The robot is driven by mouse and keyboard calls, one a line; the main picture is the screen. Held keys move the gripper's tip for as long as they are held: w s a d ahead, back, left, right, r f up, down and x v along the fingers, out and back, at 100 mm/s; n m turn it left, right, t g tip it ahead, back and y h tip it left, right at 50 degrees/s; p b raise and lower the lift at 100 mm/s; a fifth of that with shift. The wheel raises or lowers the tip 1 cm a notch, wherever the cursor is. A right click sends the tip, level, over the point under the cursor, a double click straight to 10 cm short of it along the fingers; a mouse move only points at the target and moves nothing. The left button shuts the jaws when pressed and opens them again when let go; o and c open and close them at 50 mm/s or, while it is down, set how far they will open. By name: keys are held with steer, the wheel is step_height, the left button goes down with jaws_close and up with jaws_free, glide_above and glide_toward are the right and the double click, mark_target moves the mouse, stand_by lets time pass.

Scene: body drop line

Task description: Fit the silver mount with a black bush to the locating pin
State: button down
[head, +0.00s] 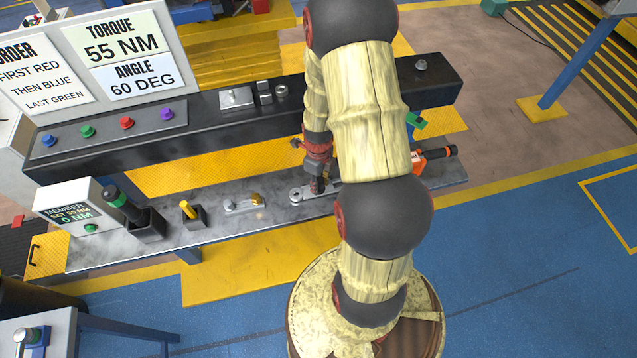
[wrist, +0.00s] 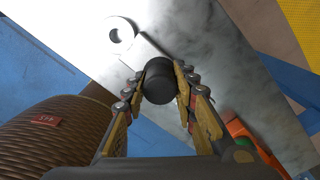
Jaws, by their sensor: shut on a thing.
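The silver mount with a black bush lies on the grey bench top, its ringed end (head: 296,195) left of my gripper (head: 317,187). In the wrist view the ringed end (wrist: 121,33) is at the top and the black bush (wrist: 160,82) stands between my fingertips (wrist: 160,92). My gripper is shut on the bush; I cannot tell whether the mount is lifted. A small upright silver piece (head: 421,65) on the black beam may be the locating pin; I cannot tell.
The black beam (head: 340,95) behind the bench carries coloured buttons and a small plate (head: 236,98). A yellow rod (head: 187,209) in a black holder and a green-topped tool (head: 120,202) stand left. An orange tool (head: 437,155) lies right, partly hidden by my arm.

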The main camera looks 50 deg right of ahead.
mark_target(319, 180)
steer(key=shift+r+p, duration=2)
steer(key=shift+r, duration=1.15)
